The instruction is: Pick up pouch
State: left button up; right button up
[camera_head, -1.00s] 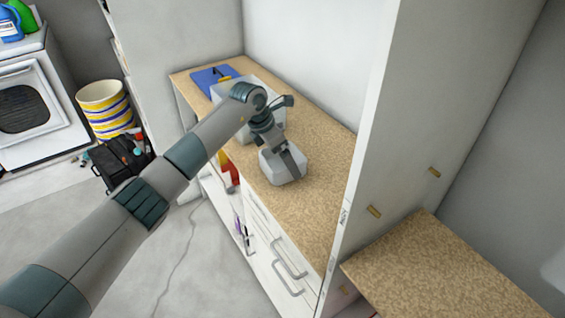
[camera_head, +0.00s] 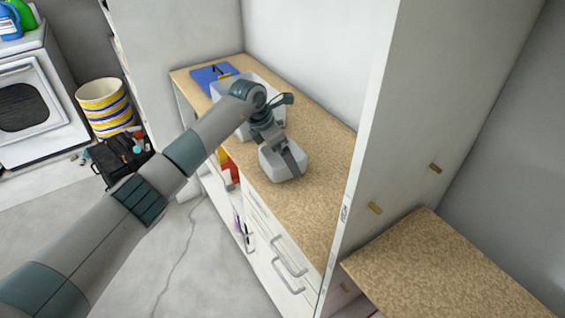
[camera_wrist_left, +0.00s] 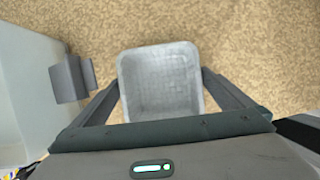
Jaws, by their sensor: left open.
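A pale grey, rounded-square item (camera_head: 283,165), which I take to be the pouch, sits on the speckled tan countertop (camera_head: 322,185). In the left wrist view the pouch (camera_wrist_left: 162,88) lies between the two fingers, with a shallow recessed face towards the camera. My left gripper (camera_head: 291,160) is over it in the head view, one finger slanting across it. In the left wrist view the gripper (camera_wrist_left: 163,84) is open, its fingers on either side of the pouch. I cannot tell whether they touch it. My right gripper is out of view.
A white open bin (camera_head: 270,100) stands behind my wrist, and a blue flat item (camera_head: 210,76) lies at the counter's far end. A tall white panel (camera_head: 375,150) bounds the counter on the right. Drawers with handles (camera_head: 288,258) face the floor.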

aim_at(282, 163)
pick_arm(q)
jog(key=shift+f, duration=0.1)
jog(key=shift+c, duration=0.3)
jog(key=c, duration=0.7)
jog(key=shift+c, duration=0.2)
jog(key=shift+r+p, duration=0.35)
jog(key=shift+p, duration=0.05)
notch_tip(282, 163, up, 4)
jog(key=shift+p, duration=0.65)
jog(key=s+d+r+p, duration=0.1)
jog(key=s+d+r, duration=0.4)
jog(key=d, duration=0.5)
jog(key=shift+s+d+r+p, duration=0.2)
jog(key=shift+s+r+p, duration=0.1)
jog(key=shift+r, duration=0.6)
